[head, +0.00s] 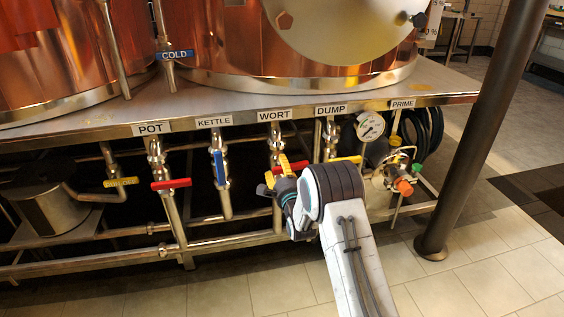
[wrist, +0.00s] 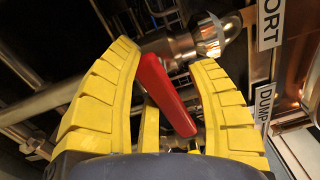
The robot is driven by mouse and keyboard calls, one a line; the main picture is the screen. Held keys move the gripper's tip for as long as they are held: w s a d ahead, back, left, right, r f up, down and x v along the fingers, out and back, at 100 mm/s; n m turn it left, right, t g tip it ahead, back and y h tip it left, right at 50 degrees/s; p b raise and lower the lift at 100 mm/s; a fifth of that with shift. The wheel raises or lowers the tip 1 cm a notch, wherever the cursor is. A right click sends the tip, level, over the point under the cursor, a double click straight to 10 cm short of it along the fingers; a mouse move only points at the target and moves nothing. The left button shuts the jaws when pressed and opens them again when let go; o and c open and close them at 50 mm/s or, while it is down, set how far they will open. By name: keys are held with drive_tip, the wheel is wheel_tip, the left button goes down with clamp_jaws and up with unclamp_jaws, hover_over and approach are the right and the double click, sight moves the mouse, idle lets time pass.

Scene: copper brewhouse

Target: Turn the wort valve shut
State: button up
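The WORT label (head: 274,115) is on the bench edge in the head view, with the steel wort pipe (head: 275,138) below it. In the wrist view, a red lever handle (wrist: 165,94) at a steel valve body (wrist: 172,47) slants between the two yellow fingers of my gripper (wrist: 165,58). The lever appears to lie across the pipe. The fingers are apart, with gaps beside the lever, and I see no clear contact.
The pot valve's red handle (head: 171,184) and the kettle valve's blue handle (head: 219,167) are to the left. A yellow handle (head: 346,159) under DUMP and a pressure gauge (head: 370,126) are close on the right. A dark post (head: 480,130) stands further right. Floor is clear in front.

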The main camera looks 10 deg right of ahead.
sight(281, 171)
drive_tip(key=shift+d+r, duration=0.1)
drive_tip(key=shift+d, duration=0.05)
drive_tip(key=shift+s, duration=0.35)
drive_tip(key=shift+s+a+f, duration=0.1)
drive_tip(key=shift+s+f, duration=0.05)
drive_tip(key=shift+s, duration=1.2)
drive_tip(key=shift+s+a+f, duration=0.1)
drive_tip(key=shift+s, duration=1.25)
drive_tip(key=shift+s, duration=0.1)
